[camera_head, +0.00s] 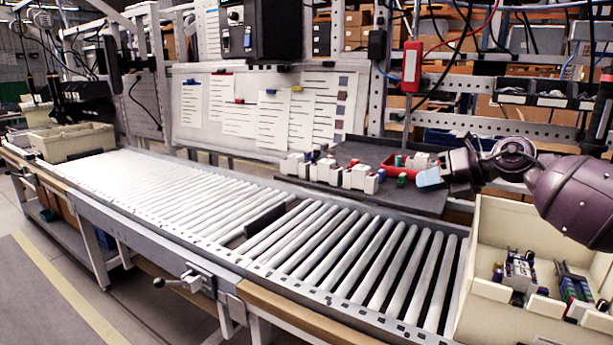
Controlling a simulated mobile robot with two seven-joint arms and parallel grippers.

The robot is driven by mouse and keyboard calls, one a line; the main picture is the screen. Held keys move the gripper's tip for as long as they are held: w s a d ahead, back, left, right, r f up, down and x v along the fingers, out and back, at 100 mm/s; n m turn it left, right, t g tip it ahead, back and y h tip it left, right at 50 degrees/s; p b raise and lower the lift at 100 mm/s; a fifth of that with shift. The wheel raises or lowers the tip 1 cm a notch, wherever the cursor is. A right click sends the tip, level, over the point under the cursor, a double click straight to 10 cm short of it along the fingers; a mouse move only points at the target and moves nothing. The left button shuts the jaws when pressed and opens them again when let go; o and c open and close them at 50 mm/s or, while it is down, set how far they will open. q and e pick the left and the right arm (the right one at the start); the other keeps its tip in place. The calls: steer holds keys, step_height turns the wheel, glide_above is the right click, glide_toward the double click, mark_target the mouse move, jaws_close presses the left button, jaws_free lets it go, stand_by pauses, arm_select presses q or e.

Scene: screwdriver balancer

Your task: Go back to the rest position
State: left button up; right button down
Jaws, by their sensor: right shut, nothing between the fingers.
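My right arm comes in from the right edge. Its gripper (430,178) hangs over the right end of the dark shelf, with light blue fingertips pointing left. It is shut with nothing visible between the fingers. It is close to a red bin (408,163) and small parts in the picture, but I cannot tell whether it touches them. My left gripper is not in view.
A roller conveyor (300,245) runs across the middle, its rollers clear. A dark shelf (385,195) behind it holds several small white parts. A beige bin (483,230) with small parts stands at the lower right, below my right arm. A red box (412,66) hangs above.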

steer(key=s+a+f+m+t+y, duration=0.2)
steer(key=s+a+m+t+y, duration=0.25)
steer(key=a+m, duration=0.3)
steer(key=s+d+f+m+t+h+p, duration=0.1)
steer(key=s+d+f+m+t+h, duration=0.15)
steer(key=s+f+m+h, duration=0.65)
steer(key=s+d+f+m+t+h+p, duration=0.1)
steer(key=s+d+f+m+h+p, duration=0.2)
steer(key=s+f+m, duration=1.1)
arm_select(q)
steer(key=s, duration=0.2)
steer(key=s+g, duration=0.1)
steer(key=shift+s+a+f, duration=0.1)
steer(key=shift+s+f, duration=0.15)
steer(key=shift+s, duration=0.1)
arm_select(e)
steer(key=s+d+f+m+g+h, duration=0.3)
steer(key=s+f+m, duration=0.3)
steer(key=s+f, duration=0.9)
steer(key=shift+s+d+f+g, duration=0.4)
steer(key=shift+s+d, duration=0.15)
steer(key=shift+s, duration=0.65)
